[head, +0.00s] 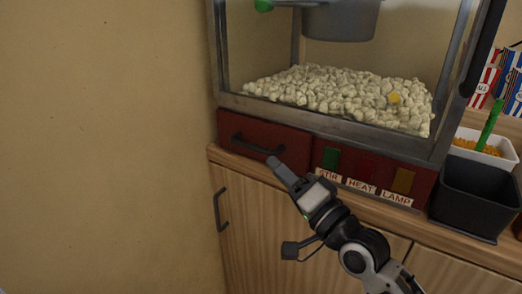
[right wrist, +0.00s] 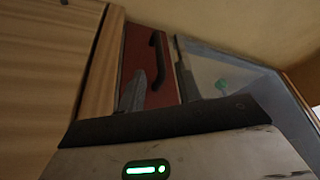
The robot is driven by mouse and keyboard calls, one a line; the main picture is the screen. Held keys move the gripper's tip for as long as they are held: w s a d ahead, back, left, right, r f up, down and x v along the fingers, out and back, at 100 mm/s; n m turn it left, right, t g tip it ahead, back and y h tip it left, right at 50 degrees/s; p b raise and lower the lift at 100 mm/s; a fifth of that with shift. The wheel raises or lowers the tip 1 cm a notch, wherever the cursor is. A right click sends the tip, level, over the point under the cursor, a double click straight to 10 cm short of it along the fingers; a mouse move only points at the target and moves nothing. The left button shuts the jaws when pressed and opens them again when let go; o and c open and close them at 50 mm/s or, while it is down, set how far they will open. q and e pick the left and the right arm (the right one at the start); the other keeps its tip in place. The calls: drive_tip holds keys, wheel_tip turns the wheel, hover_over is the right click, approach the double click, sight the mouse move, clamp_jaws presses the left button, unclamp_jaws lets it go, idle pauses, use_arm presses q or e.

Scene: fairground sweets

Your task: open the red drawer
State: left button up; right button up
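The red drawer (head: 264,139) is in the popcorn machine's base, left of the buttons, and looks closed. Its dark bar handle (head: 257,145) runs across its front. In the right wrist view the drawer (right wrist: 137,60) and handle (right wrist: 157,58) appear turned on their side. My right gripper (head: 274,163) is just below the handle's right end, with no clear contact. Its fingers (right wrist: 132,92) look together and hold nothing; they overlap the drawer front in the right wrist view. My left gripper is in neither view.
Green, red and amber buttons with labels (head: 361,186) sit right of the drawer. The glass case (head: 340,95) above holds popcorn. A wooden cabinet (head: 245,235) with its own handle (head: 221,210) is below. A black bin (head: 473,200) stands at right.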

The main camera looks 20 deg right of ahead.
sight(263, 156)
drive_tip(key=x, duration=0.5)
drive_tip(key=shift+w+a, duration=0.15)
drive_tip(key=shift+w, duration=0.2)
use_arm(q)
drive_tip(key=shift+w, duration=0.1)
use_arm(e)
drive_tip(key=shift+w+a+r, duration=0.1)
drive_tip(key=shift+w+a, duration=0.05)
drive_tip(key=shift+w, duration=0.2)
